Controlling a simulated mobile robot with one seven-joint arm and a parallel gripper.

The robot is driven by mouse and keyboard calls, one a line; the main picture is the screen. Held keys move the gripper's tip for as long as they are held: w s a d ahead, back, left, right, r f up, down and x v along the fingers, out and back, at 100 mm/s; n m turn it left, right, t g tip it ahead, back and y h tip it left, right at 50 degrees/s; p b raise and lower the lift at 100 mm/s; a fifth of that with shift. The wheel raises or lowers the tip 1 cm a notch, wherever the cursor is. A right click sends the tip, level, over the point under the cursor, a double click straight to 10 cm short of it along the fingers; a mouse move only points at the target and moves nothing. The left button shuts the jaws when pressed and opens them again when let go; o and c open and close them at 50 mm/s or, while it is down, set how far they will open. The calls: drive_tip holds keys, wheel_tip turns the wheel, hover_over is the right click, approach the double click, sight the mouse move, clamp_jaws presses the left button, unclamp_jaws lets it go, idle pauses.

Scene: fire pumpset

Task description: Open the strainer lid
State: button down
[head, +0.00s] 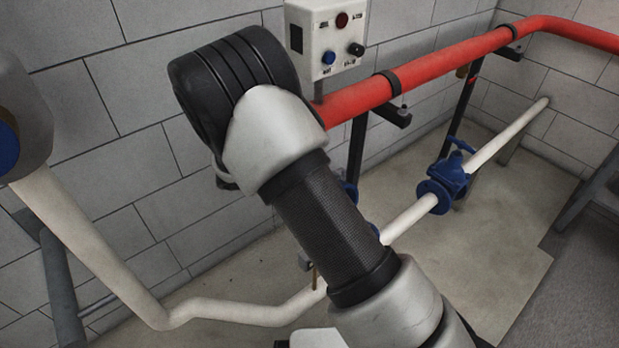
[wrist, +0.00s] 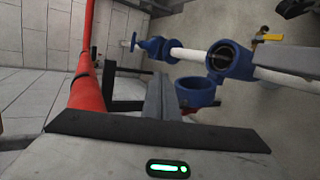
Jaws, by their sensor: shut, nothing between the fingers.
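The blue strainer body (wrist: 232,62) shows in the wrist view right of centre, on the white pipe. Its round mouth faces me and looks open, with a dark inside. A blue cup-shaped part (wrist: 196,94), which looks like the lid, sits off the mouth, swung to the lower left; its hinge is unclear. My gripper (wrist: 160,82) shows as a grey bar at the centre of the wrist view, shut and empty. It appears just left of the cup-shaped part; contact cannot be told. In the head view my arm hides the gripper and most of the strainer.
A red pipe (head: 440,62) runs along the wall on dark brackets, below a control box (head: 326,38). A blue valve (head: 445,181) sits on the low white pipe (head: 408,219). A yellow-handled part (wrist: 268,38) shows beyond the strainer.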

drive_tip(key=w+a+f+n+t+y, duration=0.1)
drive_tip(key=w+a+f+n+t, duration=0.1)
drive_tip(key=a+f+n+t, duration=0.35)
drive_tip(key=w+a+f+n+t+y, duration=0.1)
drive_tip(key=a+f+n+t, duration=0.15)
drive_tip(key=a+f, duration=0.55)
drive_tip(key=w+d+f+b, duration=0.2)
drive_tip(key=w+d, duration=0.2)
drive_tip(key=d, duration=0.6)
drive_tip(key=shift+w+t, duration=0.4)
